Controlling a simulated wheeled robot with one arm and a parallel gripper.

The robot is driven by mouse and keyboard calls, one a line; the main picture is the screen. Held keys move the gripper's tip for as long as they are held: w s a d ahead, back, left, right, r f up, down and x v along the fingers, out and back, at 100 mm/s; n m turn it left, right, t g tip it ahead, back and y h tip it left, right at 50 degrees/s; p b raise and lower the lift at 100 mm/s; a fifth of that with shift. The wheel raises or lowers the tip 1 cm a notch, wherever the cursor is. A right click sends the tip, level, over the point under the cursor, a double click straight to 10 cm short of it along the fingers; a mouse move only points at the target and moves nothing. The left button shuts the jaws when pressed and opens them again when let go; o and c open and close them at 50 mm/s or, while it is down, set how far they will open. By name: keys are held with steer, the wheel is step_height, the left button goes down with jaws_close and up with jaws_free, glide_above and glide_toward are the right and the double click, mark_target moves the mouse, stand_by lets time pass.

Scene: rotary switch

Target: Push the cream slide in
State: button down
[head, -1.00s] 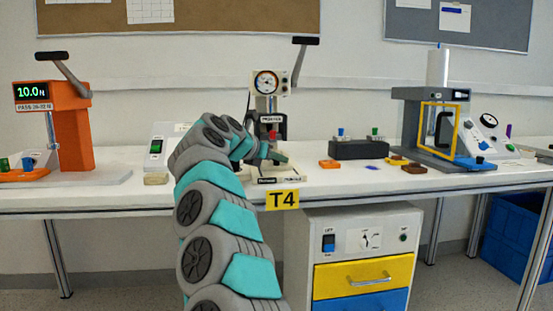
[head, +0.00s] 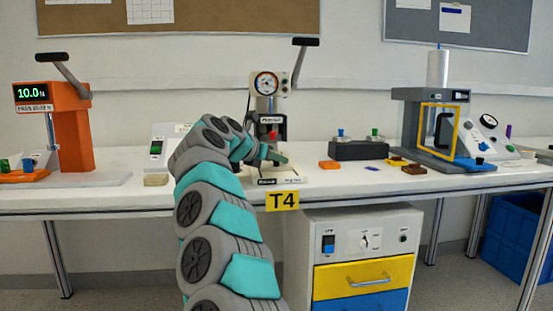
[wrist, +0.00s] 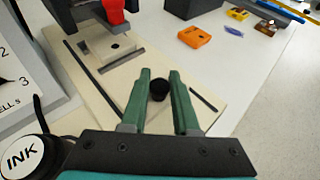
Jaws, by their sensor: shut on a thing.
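The cream slide (wrist: 118,92) lies in the pale base of the small press (head: 268,84), on the bench. It carries a square block with a dark hole, and a round black knob (wrist: 159,89) is at its near end. My gripper (wrist: 160,80) has its green fingers on either side of the knob and is shut on it. In the head view my gripper (head: 277,157) is low at the front of the press. The press's red tip (wrist: 114,10) is above the far part of the slide. My arm and gripper hide much of the slide in the head view.
An orange block (head: 330,164) lies right of the press, with a dark rack (head: 358,150) behind it. A yellow T4 label (head: 282,200) hangs at the bench edge.

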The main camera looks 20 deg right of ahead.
steer(key=w+p, duration=0.2)
steer(key=p, duration=0.1)
steer(key=shift+d+r, duration=0.15)
steer(key=shift+r, duration=0.25)
steer(key=p, duration=0.1)
steer(key=w+p, duration=0.1)
steer(key=shift+w+d+p, duration=0.15)
steer(key=shift+d+p, duration=0.15)
steer(key=shift+p, duration=0.05)
steer(key=shift+w+f, duration=0.25)
steer(key=shift+f, duration=0.05)
steer(key=c, duration=0.7)
jaws_free()
steer(key=shift+w+d, duration=0.1)
steer(key=shift+o, duration=0.2)
steer(key=shift+f, duration=0.1)
steer(key=shift+b+v, duration=0.85)
steer(key=shift+v, duration=3.1)
